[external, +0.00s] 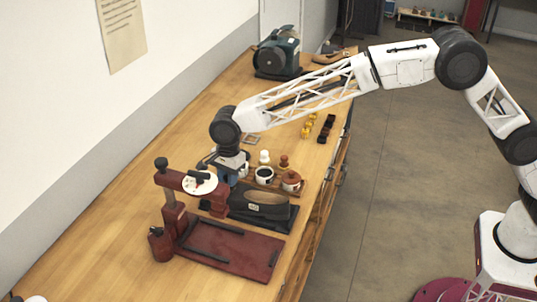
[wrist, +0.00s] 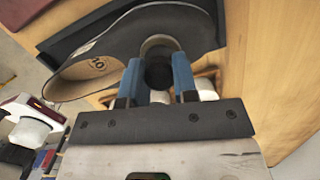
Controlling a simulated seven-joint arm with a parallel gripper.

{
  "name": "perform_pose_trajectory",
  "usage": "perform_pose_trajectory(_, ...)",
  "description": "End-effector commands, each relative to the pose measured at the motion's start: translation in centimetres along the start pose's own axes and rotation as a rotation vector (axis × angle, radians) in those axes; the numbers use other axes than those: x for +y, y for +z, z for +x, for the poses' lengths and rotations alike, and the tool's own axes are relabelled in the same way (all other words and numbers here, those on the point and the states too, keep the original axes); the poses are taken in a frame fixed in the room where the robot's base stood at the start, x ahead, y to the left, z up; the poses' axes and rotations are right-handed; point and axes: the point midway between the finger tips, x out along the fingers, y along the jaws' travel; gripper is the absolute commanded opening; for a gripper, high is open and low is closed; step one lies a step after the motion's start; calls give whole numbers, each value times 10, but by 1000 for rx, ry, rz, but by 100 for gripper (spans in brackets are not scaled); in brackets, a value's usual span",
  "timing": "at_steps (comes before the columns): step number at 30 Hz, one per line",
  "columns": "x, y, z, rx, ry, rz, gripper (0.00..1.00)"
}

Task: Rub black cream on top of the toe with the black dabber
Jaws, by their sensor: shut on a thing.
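The dark shoe (external: 270,210) lies on a black tray (external: 284,223), its tan inside facing up. In the wrist view the shoe (wrist: 195,22) spans the top, with its opening at left and its closed toe end at right. My gripper (wrist: 158,75) has its blue fingers shut on a dark round thing, which looks like the black dabber (wrist: 158,74). A pale ring shows just beyond it; I cannot tell whether it touches the shoe. In the external view my gripper is at the toe end, partly hidden by my wrist. A jar of black cream (external: 265,173) stands behind the shoe.
A brown-topped jar (external: 291,178), a white dabber (external: 264,157) and a brown dabber (external: 284,161) stand close by. A red stand (external: 172,182) with a white disc is left of the shoe. A green machine (external: 278,53) sits far back.

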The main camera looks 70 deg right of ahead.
Motion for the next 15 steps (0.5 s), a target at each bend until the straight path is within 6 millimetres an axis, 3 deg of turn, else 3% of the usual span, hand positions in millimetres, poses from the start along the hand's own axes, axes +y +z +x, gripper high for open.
perform_pose_trajectory(15,-16,3,2,0,-1,0,8)
